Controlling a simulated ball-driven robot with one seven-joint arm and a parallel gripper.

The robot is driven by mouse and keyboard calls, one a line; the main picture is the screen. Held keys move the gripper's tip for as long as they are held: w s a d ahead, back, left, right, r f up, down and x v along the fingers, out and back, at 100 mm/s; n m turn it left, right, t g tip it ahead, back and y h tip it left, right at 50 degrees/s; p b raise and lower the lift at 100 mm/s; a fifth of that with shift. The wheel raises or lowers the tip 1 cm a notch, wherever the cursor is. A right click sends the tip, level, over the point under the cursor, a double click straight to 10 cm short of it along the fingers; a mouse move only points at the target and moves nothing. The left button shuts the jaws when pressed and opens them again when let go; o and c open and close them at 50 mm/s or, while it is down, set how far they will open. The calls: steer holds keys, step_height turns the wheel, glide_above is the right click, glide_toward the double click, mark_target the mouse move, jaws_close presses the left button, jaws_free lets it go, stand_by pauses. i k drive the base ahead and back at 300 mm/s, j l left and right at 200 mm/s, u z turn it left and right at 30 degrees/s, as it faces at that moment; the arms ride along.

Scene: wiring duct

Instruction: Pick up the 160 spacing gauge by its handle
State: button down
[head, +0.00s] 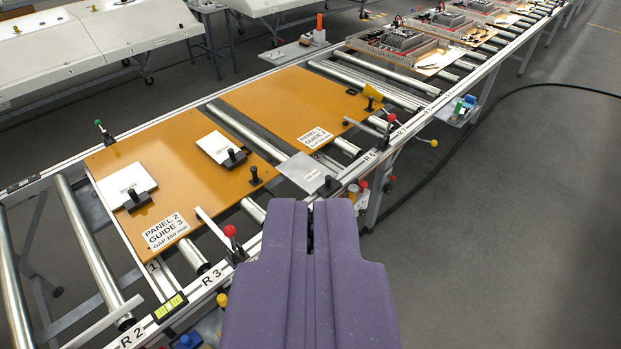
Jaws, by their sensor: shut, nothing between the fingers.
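My gripper (312,212), purple, rises from the bottom centre of the head view. Its two fingers are together with nothing between them. No 160 mark can be read on any loose part, so I cannot tell which one is the 160 spacing gauge. A white plate with a black knob (127,185) lies at the left of the orange panel 2 (185,165). Another white plate with a black knob (216,146) lies further right on it. A grey plate (303,170) with a black knob lies between the panels, just beyond my fingertips in the picture.
A label (166,231) on panel 2 reads "GUIDE 3, GAP 160 mm". The second orange panel (290,103) lies further back, with a yellow piece (372,92) at its right corner. A red-knobbed lever (230,232) stands left of my gripper. Floor (500,220) to the right is mostly clear, with a black cable.

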mark_target(308, 173)
steer(key=i+l+z, duration=0.1)
steer(key=i, duration=1.3)
steer(key=i+l+z, duration=0.15)
steer(key=i, duration=1.3)
